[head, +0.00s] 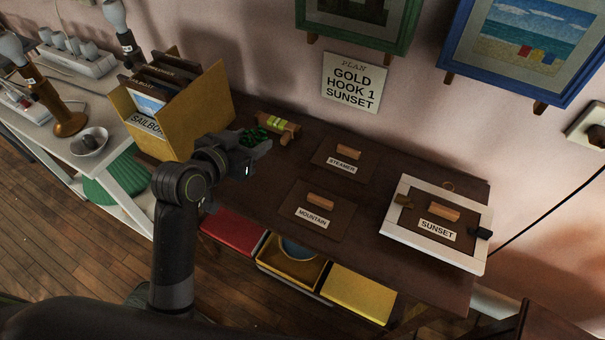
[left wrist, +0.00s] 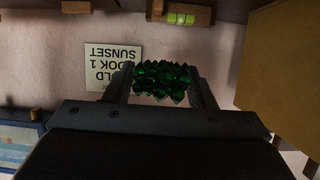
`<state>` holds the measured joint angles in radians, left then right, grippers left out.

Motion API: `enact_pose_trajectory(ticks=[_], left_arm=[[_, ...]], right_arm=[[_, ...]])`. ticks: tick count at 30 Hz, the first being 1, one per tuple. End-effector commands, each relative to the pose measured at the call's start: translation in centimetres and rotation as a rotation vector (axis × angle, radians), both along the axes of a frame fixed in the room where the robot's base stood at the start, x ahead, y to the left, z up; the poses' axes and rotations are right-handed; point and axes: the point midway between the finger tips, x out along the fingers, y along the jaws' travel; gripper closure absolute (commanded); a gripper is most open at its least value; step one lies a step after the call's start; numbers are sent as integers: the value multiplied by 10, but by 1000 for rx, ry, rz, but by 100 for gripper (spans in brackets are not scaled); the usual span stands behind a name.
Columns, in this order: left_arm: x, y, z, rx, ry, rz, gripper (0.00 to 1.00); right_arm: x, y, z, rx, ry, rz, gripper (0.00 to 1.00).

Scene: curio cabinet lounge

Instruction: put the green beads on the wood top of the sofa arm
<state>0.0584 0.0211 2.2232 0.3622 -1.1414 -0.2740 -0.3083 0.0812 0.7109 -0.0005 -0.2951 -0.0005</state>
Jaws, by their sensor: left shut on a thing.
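The green beads (left wrist: 162,82) are a bunch of dark, faceted green pieces between the fingers of my left gripper (left wrist: 162,88) in the left wrist view. In the head view the left gripper (head: 262,147) is shut on the beads (head: 252,137), above the left part of the dark wooden table. The beads partly hide behind the gripper there. My right gripper is not in view. I see no sofa or sofa arm in these frames.
A yellow box (head: 205,108) of framed pictures stands just left of the gripper. A small level (head: 278,124) lies behind it. Boards labelled STEAMER (head: 344,158) and MOUNTAIN (head: 316,207), and a white SUNSET frame (head: 399,222), lie on the dark table (head: 385,165).

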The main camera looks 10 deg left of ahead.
Motion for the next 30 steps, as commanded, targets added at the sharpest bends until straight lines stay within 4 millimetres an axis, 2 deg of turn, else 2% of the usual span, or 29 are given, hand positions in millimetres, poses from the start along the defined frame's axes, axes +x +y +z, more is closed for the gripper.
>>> enact_pose_trajectory(ticks=[1,5,9,12,20,25,30], left_arm=[[7,-4,-3,-4,-3,7,73],[15,-7,-11,-4,5,18,73],[15,-7,-39,-5,9,20,73],[15,-7,-55,-5,8,19,73],[14,-7,-76,-4,7,19,73],[14,-7,-100,-3,5,19,73],[15,-7,-101,-3,2,19,73]], right_arm=[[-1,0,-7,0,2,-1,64],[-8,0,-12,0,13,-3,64],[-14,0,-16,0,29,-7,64],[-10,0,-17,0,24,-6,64],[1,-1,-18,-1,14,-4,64],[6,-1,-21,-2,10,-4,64],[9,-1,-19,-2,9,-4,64]])
